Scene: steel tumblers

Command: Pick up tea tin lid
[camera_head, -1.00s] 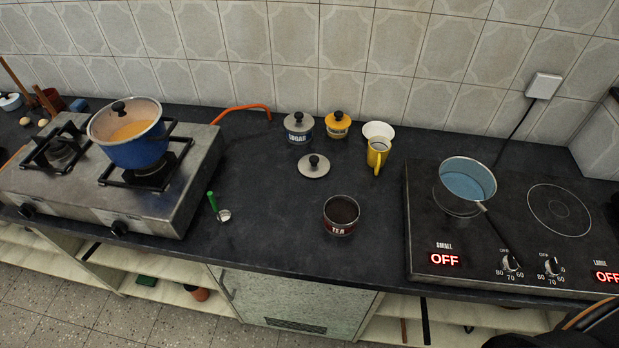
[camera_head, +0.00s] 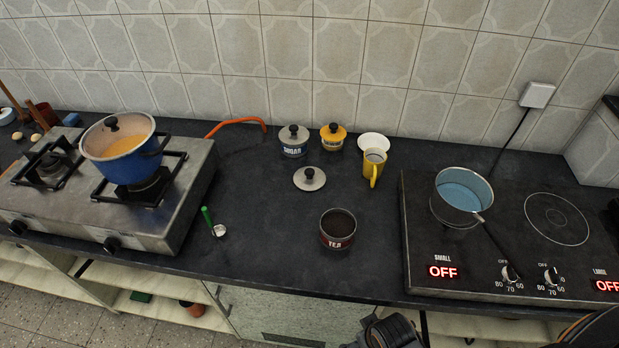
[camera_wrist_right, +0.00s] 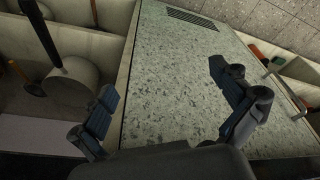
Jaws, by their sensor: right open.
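The tea tin lid (camera_head: 309,181) is a round grey disc with a dark knob. It lies flat on the dark counter, behind and left of the open tea tin (camera_head: 338,229), which has a dark fill and a red label band. In the right wrist view my right gripper (camera_wrist_right: 168,112) is open and empty, facing the cabinet front below the counter. A dark part of my right arm (camera_head: 392,331) shows at the bottom edge of the head view, well in front of the lid. My left gripper is not in view.
A green-handled scoop (camera_head: 212,223) lies left. A gas stove (camera_head: 182,213) and an electric hob (camera_head: 421,233) flank the free counter.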

